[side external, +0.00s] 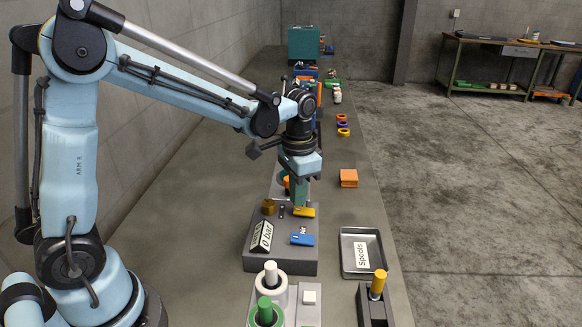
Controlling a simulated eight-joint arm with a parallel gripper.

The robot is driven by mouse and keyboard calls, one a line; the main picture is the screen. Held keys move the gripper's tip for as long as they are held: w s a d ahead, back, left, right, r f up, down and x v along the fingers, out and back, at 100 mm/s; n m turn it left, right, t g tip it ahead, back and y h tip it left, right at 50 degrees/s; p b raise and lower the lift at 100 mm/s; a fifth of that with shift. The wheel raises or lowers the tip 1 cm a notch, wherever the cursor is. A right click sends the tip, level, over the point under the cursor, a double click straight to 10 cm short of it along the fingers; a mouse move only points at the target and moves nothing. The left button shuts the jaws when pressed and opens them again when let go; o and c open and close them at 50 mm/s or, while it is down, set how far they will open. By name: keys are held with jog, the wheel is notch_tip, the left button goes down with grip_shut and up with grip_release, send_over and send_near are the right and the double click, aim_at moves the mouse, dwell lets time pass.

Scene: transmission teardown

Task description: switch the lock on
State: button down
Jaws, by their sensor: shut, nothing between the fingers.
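A grey block (285,262) on the bench carries several small parts. A yellow lever-like piece (305,212) lies near its back right, and a blue one (302,240) lies in front of that. A brown knob (268,207) is at the back left, beside a small dark fitting (281,211). I cannot tell for sure which part is the lock. My gripper (299,203) points down over the back of the block, its fingers shut and empty. The fingertips are just above or at the yellow piece; contact cannot be told from this view.
A tilted sign reading "0 bar" (262,237) stands at the block's left. A metal tray labelled Spools (346,268) is to the right. White and green cylinders (271,290) and a yellow-topped dark holder (378,284) stand in front.

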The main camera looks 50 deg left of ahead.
jog(key=shift+f, duration=0.9)
dwell(0.9)
jog(key=shift+r, duration=3.5)
jog(key=s, duration=0.1)
jog(key=n+t, duration=0.2)
jog(key=t, duration=0.4)
send_near(294, 211)
jog(key=s+r, duration=0.3)
jog(key=shift+s+a+f+n+t, duration=0.1)
jog(key=shift+s+f+n+t, duration=0.45)
jog(key=shift+s, duration=0.25)
